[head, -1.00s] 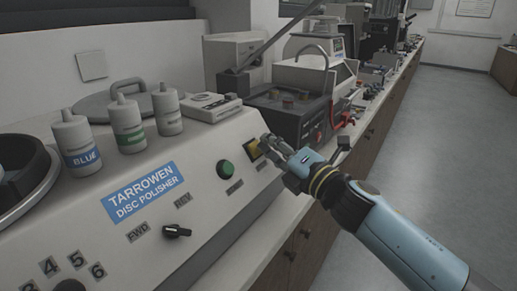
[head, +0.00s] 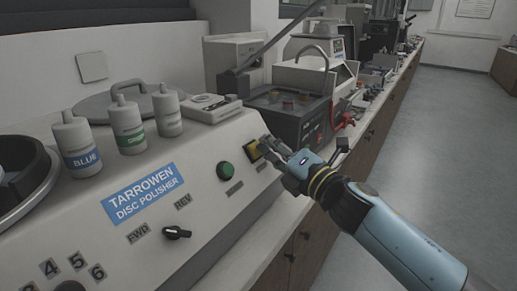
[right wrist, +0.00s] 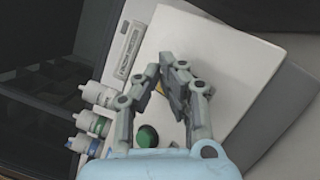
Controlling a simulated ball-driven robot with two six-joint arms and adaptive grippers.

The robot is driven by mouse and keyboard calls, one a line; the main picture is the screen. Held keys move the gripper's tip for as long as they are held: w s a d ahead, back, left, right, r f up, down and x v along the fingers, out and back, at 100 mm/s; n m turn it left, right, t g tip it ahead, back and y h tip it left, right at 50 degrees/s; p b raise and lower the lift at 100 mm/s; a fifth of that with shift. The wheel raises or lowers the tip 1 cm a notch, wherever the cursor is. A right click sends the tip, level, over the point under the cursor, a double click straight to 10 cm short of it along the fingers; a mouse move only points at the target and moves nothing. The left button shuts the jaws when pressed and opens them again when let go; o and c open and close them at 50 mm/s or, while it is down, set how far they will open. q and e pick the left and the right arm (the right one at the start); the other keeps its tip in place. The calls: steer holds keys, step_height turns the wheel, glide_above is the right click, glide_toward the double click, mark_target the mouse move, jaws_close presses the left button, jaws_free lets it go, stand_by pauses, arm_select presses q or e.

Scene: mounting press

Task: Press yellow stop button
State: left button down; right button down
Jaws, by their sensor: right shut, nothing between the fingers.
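The yellow stop button (head: 252,149) sits on the sloped front panel of the disc polisher (head: 215,150), to the right of the green button (head: 224,171). My right gripper (head: 266,143) is shut and empty, with its fingertips at the yellow button, partly covering it in the head view. I cannot tell whether they touch it. In the right wrist view the shut fingers (right wrist: 175,72) hide most of the yellow button (right wrist: 160,88), and the green button (right wrist: 147,136) shows below. My left gripper is not in view.
Bottles labelled blue (head: 76,145) and green (head: 128,127), and a third bottle (head: 167,110), stand on the polisher's top. A dark machine (head: 290,115) stands behind. The floor at right is clear.

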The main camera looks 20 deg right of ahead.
steer(key=s+d+r+p, duration=0.1)
steer(key=s+d+r, duration=0.1)
steer(key=s+r, duration=0.1)
steer(key=shift+s+d+r, duration=0.25)
steer(key=shift+s+r, duration=0.05)
steer(key=shift+s, duration=0.35)
stand_by(0.7)
